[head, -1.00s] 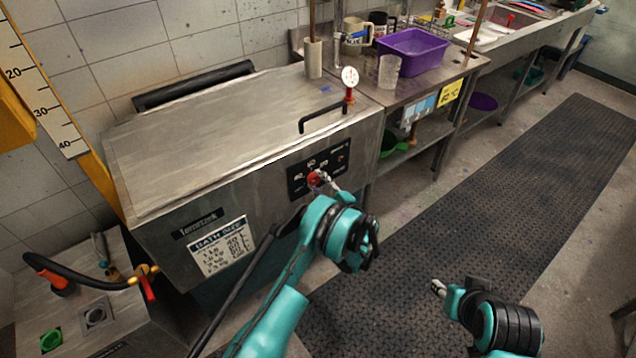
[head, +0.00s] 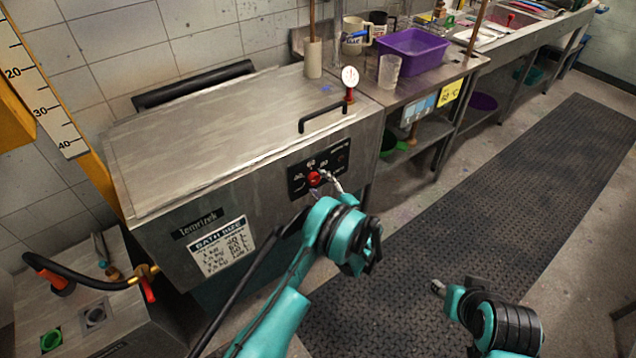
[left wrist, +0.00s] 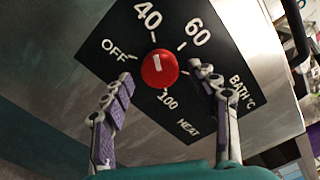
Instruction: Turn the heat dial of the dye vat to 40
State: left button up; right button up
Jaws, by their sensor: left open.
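The dye vat (head: 220,150) is a steel box with a black heat panel on its front. Its red heat dial (head: 314,179) shows clearly in the left wrist view (left wrist: 160,70). The dial's white mark points up at about the 40 tick, with OFF to the left and 60 to the right. My left gripper (head: 323,190) is open in front of the panel. Its purple-padded fingers (left wrist: 163,80) stand on either side of the dial with gaps, apart from it. My right gripper (head: 438,287) is low at the right, away from the vat; its finger opening is unclear.
A black handle (head: 322,117) and a gauge (head: 349,77) sit on the vat's right end. A bench with a purple basin (head: 412,52) stands to the right. A hose (head: 85,277) lies at the lower left. The dark floor mat (head: 480,200) is clear.

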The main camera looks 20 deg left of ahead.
pick_arm(q)
jog(key=v, duration=1)
jog(key=shift+s+d, duration=0.2)
jog(key=s+a+r+n+g+h, duration=0.2)
jog(key=s+a+r+n+h, duration=0.1)
jog(key=a+r, duration=0.3)
jog(key=s+a+r+n+g+h, duration=0.2)
jog(key=s+a+r+h, duration=0.15)
jog(key=r, duration=0.55)
jog(key=s+d+r+n+h, duration=0.1)
jog(key=s+n+h, duration=0.3)
jog(key=s, duration=0.7)
jog(key=s+d+r+n+h, duration=0.1)
jog(key=s+d+n+h, duration=0.1)
jog(key=s, duration=1)
jog(key=n+h, duration=0.1)
jog(key=n, duration=0.1)
jog(key=shift+n+h, duration=0.3)
jog(key=shift+h, duration=0.05)
jog(key=shift+s+r, duration=0.1)
jog(key=shift+s, duration=0.05)
pick_arm(e)
jog(key=shift+c, duration=0.4)
